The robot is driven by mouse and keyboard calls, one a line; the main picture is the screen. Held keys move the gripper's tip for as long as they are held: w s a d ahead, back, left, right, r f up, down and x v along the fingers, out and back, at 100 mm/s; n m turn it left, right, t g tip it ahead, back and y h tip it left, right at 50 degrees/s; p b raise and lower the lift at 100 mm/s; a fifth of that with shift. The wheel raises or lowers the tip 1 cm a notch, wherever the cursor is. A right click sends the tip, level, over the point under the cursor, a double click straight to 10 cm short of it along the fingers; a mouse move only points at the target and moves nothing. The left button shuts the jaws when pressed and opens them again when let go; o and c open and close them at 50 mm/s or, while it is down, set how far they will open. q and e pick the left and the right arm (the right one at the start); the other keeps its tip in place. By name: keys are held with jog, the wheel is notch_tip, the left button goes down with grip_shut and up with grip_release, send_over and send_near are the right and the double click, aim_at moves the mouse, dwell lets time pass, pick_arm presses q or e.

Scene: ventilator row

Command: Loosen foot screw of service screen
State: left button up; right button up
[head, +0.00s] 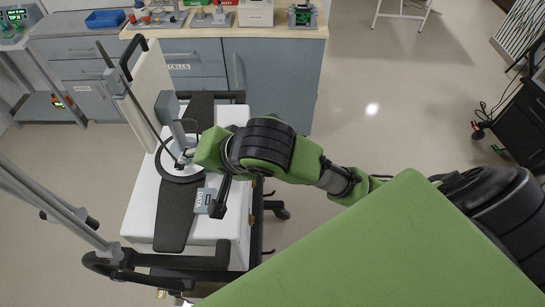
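The service screen seems to be the tall cream panel (153,88), seen nearly edge-on above a white ventilator cart (144,205). A black ring (166,174) and grey upright parts (178,133) stand at its foot. My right gripper (184,157) reaches in from the right, with its fingers at the grey parts above the ring. The foot screw cannot be made out; the gripper and these parts may hide it. I cannot tell whether the fingers are open or shut, or touching anything. My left gripper is not in view.
Dark rails and slanted grey poles (55,203) stand at left. Behind is a workbench (225,31) with a blue tray (105,19).

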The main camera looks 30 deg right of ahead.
jog(key=s+d+f+n, duration=0.1)
jog(key=f, duration=0.1)
jog(key=s+d+f+n, duration=0.1)
jog(key=s+f, duration=0.1)
jog(key=s+d+f+n+g, duration=0.1)
jog(key=s+f, duration=0.1)
jog(key=shift+d+f+n+h, duration=0.15)
jog(key=shift+n+h, duration=0.15)
jog(key=shift+n, duration=0.1)
jog(key=s+d+f+n+g+h, duration=0.1)
jog(key=s+d+f+n, duration=0.1)
jog(key=f, duration=0.7)
jog(key=s+d+f+n+g+h, duration=0.1)
jog(key=s+d+f+n, duration=0.2)
jog(key=f, duration=0.6)
jog(key=shift+s+d+f+g+b, duration=0.4)
jog(key=shift+s+d, duration=0.55)
jog(key=shift+s, duration=0.5)
